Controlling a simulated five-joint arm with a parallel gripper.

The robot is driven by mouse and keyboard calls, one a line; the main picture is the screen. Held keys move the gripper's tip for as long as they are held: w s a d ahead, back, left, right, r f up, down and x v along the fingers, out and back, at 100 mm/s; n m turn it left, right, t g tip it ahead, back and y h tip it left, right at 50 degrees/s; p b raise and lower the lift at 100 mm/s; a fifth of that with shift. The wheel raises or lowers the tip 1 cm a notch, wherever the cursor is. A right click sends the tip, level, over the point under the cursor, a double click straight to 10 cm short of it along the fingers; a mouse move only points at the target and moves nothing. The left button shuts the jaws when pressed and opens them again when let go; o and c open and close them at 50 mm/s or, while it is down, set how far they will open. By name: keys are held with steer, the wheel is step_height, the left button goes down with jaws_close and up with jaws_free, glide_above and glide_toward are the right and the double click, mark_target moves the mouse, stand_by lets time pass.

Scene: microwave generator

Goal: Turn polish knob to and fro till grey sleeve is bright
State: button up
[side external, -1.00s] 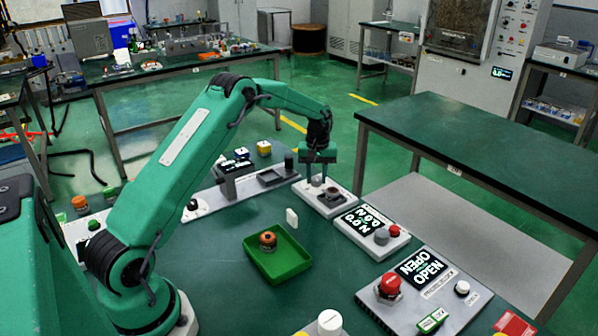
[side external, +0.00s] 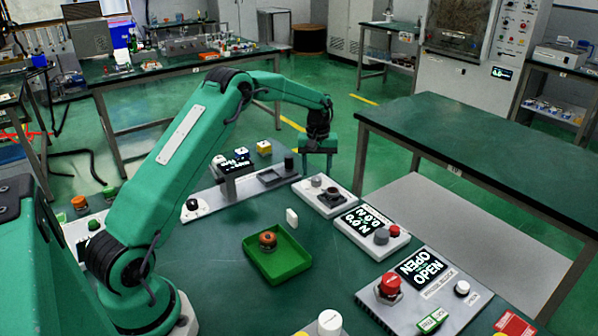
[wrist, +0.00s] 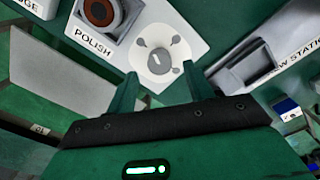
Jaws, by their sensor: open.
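The polish knob (wrist: 156,62) is a grey round knob with a white line on its top, set in a pale disc on the plate lettered POLISH. In the side view the plate (side external: 309,199) lies below my gripper (side external: 318,174). My gripper (wrist: 160,72) is open and empty. Its two fingers stand apart, one toward each side of the knob in the wrist view; the side view shows them above it. A ring-like brownish piece (wrist: 99,12) sits in a dark holder beside the knob, cut by the frame's top. I cannot tell whether it is the sleeve.
A green tray (side external: 296,262) holds an orange-brown ring piece (side external: 267,239). A display panel with a red button (side external: 394,230) stands right of the polish plate. A grey station (side external: 268,178) stands to its left.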

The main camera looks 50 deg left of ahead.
mark_target(316, 178)
steer(key=shift+r, duration=2.45)
steer(key=n, duration=0.4)
steer(key=shift+r+n, duration=0.1)
steer(key=shift+n, duration=0.2)
steer(key=shift+f, duration=3.95)
steer(key=shift+c, duration=0.2)
steer(key=c, duration=0.9)
